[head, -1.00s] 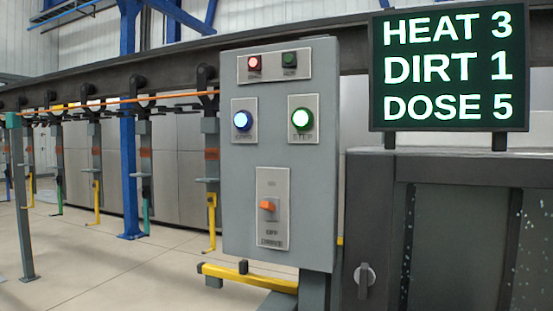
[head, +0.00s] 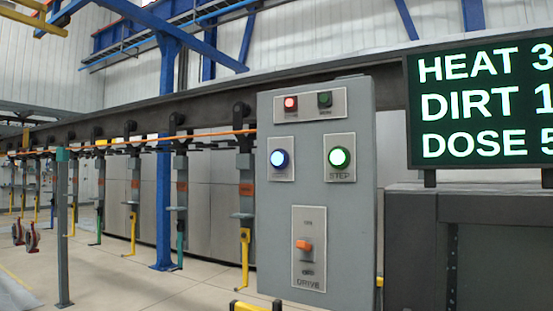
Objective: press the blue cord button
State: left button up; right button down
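The blue cord button (head: 279,158) glows on the left side of a grey control box (head: 268,230) in the head view. Its label is too small to read clearly. A green lit button (head: 339,158) marked STEP sits to its right. Below them is an orange switch (head: 304,245) on a plate marked DRIVE. Above are a lit red lamp (head: 291,104) and a dark green lamp (head: 325,100). Neither of my grippers shows in the head view.
An overhead rail (head: 130,122) carries several hanging hooks left of the box, with an orange cord (head: 215,134) along it. A grey post (head: 64,230) stands at left. A sign (head: 480,105) reads HEAT, DIRT and DOSE above a dark cabinet (head: 415,245). Floor shows at lower left.

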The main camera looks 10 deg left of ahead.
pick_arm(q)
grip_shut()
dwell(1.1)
